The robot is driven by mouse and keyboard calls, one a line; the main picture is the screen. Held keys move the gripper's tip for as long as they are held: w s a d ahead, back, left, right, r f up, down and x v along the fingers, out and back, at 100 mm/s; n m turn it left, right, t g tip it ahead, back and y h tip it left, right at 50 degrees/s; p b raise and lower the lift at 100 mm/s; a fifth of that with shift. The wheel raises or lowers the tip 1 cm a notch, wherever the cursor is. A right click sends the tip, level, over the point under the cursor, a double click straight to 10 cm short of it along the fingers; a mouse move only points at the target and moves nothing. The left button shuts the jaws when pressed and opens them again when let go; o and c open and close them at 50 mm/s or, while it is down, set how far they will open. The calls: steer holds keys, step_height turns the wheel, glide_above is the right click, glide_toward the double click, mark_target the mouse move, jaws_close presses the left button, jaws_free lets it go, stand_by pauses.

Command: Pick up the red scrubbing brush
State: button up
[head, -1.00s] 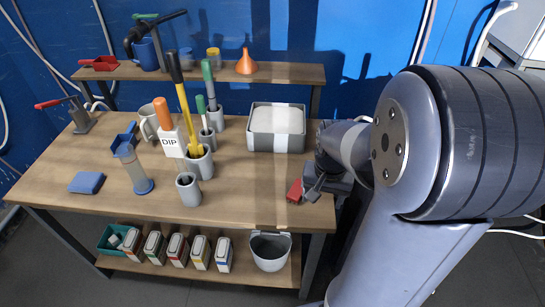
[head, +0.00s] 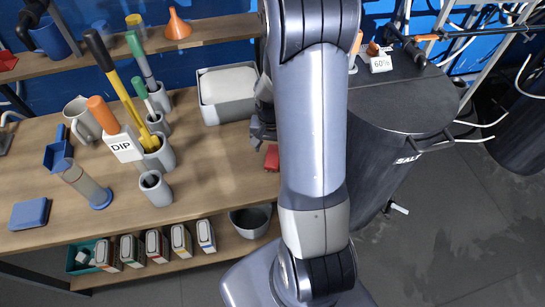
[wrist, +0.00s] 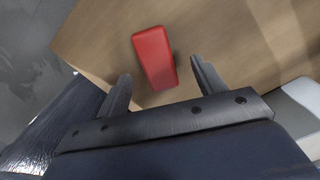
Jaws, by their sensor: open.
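The red scrubbing brush (head: 271,157) lies on the wooden table near its right front edge, partly hidden by my arm in the head view. In the wrist view it is a plain red block (wrist: 155,57) lying on the wood, ahead of my fingers. My gripper (wrist: 161,70) is open and empty, with one finger to each side of the brush's near part in the picture. I cannot tell how high the fingers are above the table. In the head view my gripper (head: 262,130) shows just behind the brush, mostly hidden by my arm.
A grey bin with a white block (head: 227,95) stands behind and left of my gripper. Grey holders with brushes (head: 158,157) and a DIP sign (head: 125,146) stand further left. A dark tank marked SALT (head: 400,120) is right of the table. Bare wood lies left of the brush.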

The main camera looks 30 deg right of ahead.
mark_target(273, 155)
steer(key=shift+d+f+p, duration=0.15)
steer(key=shift+f+p, duration=0.1)
steer(key=shift+f, duration=1)
steer(key=shift+d+f+p, duration=0.1)
steer(key=shift+f+p, duration=0.1)
steer(key=shift+f, duration=1.05)
steer(key=c, duration=1.2)
steer(key=shift+r+b, duration=0.4)
steer(key=shift+r, duration=4.65)
